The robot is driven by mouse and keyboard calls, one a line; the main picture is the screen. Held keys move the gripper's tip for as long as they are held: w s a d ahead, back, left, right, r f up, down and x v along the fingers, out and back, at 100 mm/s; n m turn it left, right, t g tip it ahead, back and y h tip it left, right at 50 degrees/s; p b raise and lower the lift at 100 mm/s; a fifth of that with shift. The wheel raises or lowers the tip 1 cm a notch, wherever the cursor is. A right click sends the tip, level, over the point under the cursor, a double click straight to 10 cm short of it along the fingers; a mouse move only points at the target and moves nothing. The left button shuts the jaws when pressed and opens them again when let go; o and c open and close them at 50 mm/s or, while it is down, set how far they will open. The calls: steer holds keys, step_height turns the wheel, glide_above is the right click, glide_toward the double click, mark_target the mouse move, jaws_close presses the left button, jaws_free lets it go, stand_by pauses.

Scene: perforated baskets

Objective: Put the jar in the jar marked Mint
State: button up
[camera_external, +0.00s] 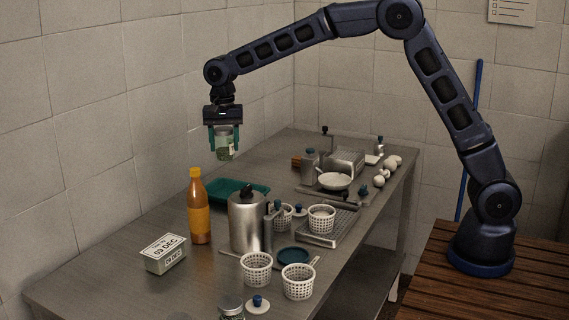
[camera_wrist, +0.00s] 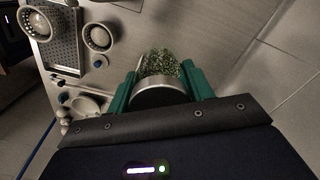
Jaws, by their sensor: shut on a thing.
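My gripper (camera_external: 225,141) is shut on a small glass jar (camera_external: 224,153) with green contents. It holds the jar upright in the air, above the far left part of the table. Another metal-lidded jar (camera_external: 231,306) stands at the table's near edge, cut off by the bottom of the external view. I can read no Mint mark on anything.
Several white perforated baskets (camera_external: 257,270) stand on the steel table (camera_external: 110,279). A steel canister (camera_external: 246,222), an orange sauce bottle (camera_external: 199,213), a tub labelled 09 DEC (camera_external: 165,254) and a teal tray (camera_external: 240,191) stand nearby. The front left tabletop is clear.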

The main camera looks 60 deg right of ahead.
step_height(320, 180, up, 14)
steer(key=n, duration=1)
glide_above(178, 320)
step_height(178, 320, down, 25)
steer(key=shift+f, duration=0.2)
steer(key=shift+f, duration=0.1)
steer(key=o, duration=1.1)
